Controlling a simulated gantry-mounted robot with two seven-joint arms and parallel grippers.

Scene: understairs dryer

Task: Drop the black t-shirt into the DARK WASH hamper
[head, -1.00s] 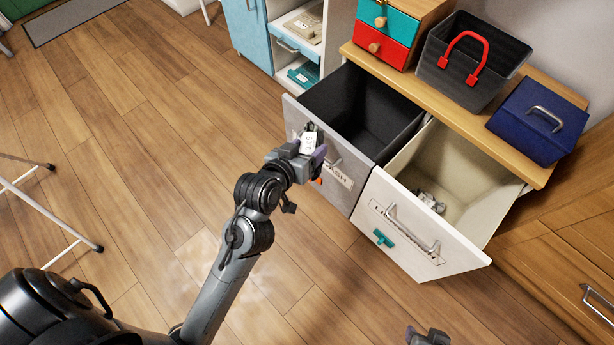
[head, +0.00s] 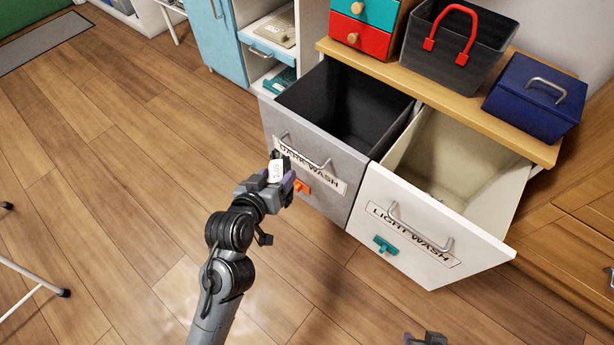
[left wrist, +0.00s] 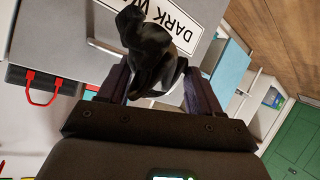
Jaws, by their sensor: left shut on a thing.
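My left gripper (head: 282,174) is shut on the black t-shirt, a dark crumpled bundle (left wrist: 150,45) between its fingers in the left wrist view. In the head view the shirt is mostly hidden by the gripper, and a small white patch shows at the jaws. The gripper is in front of the grey front of the DARK WASH hamper (head: 335,202), near the left end of its label and below its rim. That hamper is pulled open, and its visible dark inside looks empty. My right gripper (head: 427,339) barely shows at the bottom edge.
The open LIGHT WASH hamper (head: 410,244) stands right beside it, with a white front and cream inside. A dark basket with a red handle (head: 457,55), a blue box (head: 536,105) and small drawers (head: 358,35) stand on the wooden top. Floor (head: 110,190) at left is clear.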

